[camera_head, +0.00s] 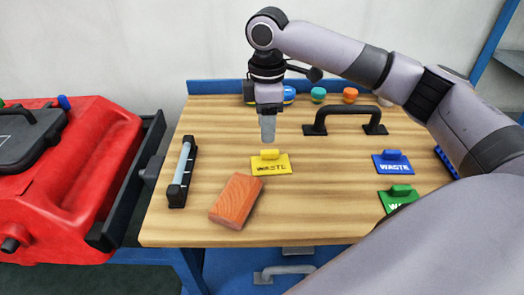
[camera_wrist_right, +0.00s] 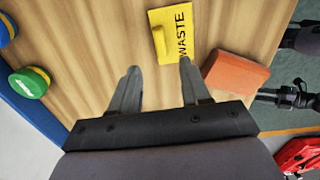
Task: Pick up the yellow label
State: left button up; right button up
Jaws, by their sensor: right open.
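The yellow label (camera_head: 271,165) lies on the wooden table, with a raised grip block on top and the word WASTE on its face. My right gripper (camera_head: 268,130) is above the table, just behind the label in the head view, pointing down. In the right wrist view, the gripper (camera_wrist_right: 159,75) is open with nothing between its fingers. The label shows there ahead of the fingertips (camera_wrist_right: 178,32), apart from them. My left gripper is in neither view.
An orange-red block (camera_head: 236,200) lies close in front of the label. A blue label (camera_head: 393,163) and a green label (camera_head: 398,197) lie to the right. A black handle (camera_head: 345,112) stands behind, and a bar-like handle (camera_head: 182,172) lies at left. Several colored caps (camera_head: 318,95) line the back.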

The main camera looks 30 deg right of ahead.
aim_at(264, 151)
jog(key=f, duration=0.6)
jog(key=shift+a+f, duration=0.25)
jog(key=shift+f, duration=0.1)
grip_shut()
